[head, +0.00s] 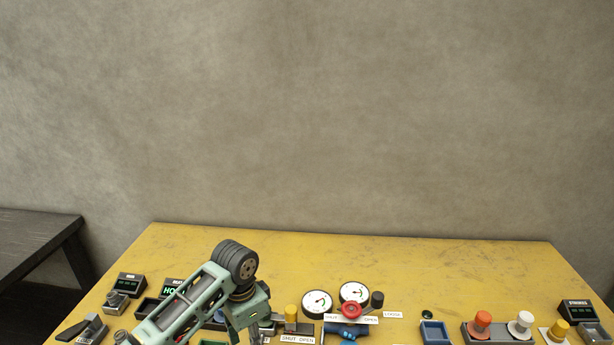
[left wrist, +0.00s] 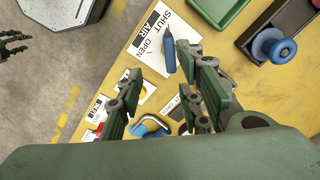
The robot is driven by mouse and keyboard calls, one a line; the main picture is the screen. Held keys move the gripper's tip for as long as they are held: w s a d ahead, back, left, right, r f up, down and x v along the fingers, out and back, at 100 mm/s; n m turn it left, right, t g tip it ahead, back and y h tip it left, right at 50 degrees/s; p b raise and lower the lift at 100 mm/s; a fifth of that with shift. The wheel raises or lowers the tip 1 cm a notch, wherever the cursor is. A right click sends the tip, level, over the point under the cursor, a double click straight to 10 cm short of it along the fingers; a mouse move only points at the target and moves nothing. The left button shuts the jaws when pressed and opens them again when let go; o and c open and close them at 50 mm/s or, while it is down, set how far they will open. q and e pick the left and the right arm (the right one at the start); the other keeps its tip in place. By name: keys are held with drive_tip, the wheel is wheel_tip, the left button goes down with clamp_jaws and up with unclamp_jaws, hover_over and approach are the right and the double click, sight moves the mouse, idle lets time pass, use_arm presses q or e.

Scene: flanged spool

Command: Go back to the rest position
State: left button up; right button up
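My left arm crosses the lower left of the head view, over the yellow table (head: 400,260). Its fingers are mostly below that frame's edge. In the left wrist view my left gripper (left wrist: 165,95) has its fingers apart, with nothing held between them. It hangs over the table's edge area near a blue lever (left wrist: 168,52) on a SHUT/AIR/OPEN label. I cannot tell how high it is above these. A blue flanged, spool-like piece (left wrist: 272,46) sits in a dark holder at the upper right there. My right gripper is not identifiable in either view.
Gauges (head: 354,293), a red handwheel (head: 351,310), a blue tray (head: 435,332), orange (head: 480,321) and white (head: 520,323) knobs line the front. The table's back strip is clear. A dark bench (head: 40,240) stands left. An unclear dark jointed part (left wrist: 12,46) shows over the floor.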

use_arm(q)
drive_tip(key=s+d+f+n+t+h, duration=0.1)
drive_tip(key=s+d+f, duration=0.25)
drive_tip(key=s, duration=0.35)
drive_tip(key=s+d+f+n+h, duration=0.15)
drive_tip(key=s+f, duration=0.25)
drive_tip(key=s, duration=0.4)
drive_tip(key=s+a+r+n+t+y, duration=0.1)
drive_tip(key=s+a+r+n, duration=0.15)
drive_tip(key=s+a, duration=0.4)
drive_tip(key=s+a+r+n+t+y, duration=0.1)
drive_tip(key=s+a+n+t+y, duration=0.15)
drive_tip(key=s, duration=0.65)
wheel_tip(320, 180, down, 30)
drive_tip(key=s+g+h+b, duration=0.1)
drive_tip(key=s+g+b, duration=0.1)
drive_tip(key=b, duration=0.1)
drive_tip(key=s+a+f+g+b, duration=0.1)
drive_tip(key=s+a+f+b, duration=0.1)
drive_tip(key=s+f, duration=1.4)
wheel_tip(320, 180, down, 2)
drive_tip(key=shift+s+a+f+b, duration=0.1)
drive_tip(key=shift+s+a+b, duration=0.15)
drive_tip(key=shift+a+b, duration=0.2)
